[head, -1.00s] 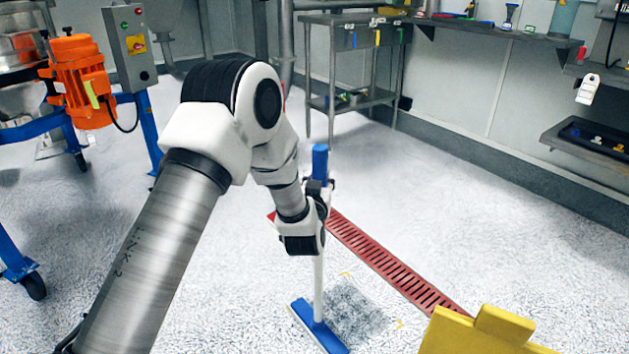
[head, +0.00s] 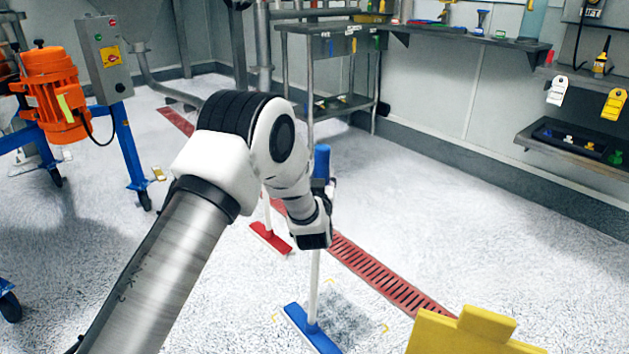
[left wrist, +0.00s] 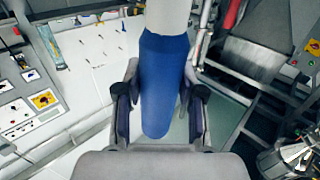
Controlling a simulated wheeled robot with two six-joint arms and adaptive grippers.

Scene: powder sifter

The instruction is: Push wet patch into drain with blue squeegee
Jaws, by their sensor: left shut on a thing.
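My left gripper (head: 318,205) is shut on the blue squeegee's handle near its blue grip (head: 321,160). The left wrist view shows the blue grip (left wrist: 162,85) between the two fingers. The squeegee stands nearly upright, its white pole running down to a blue head (head: 311,330) low on the floor. The wet patch (head: 345,308) is a dark speckled area just right of the head, with yellow corner marks around it. The drain (head: 385,279) is a long red grate running diagonally behind and to the right of the patch. My right gripper is not in view.
A red squeegee (head: 270,237) stands on the floor behind my left arm. A yellow object (head: 465,335) is at the bottom right. An orange motor (head: 55,95) on a blue wheeled frame is at left. Shelves line the back wall; the floor at right is clear.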

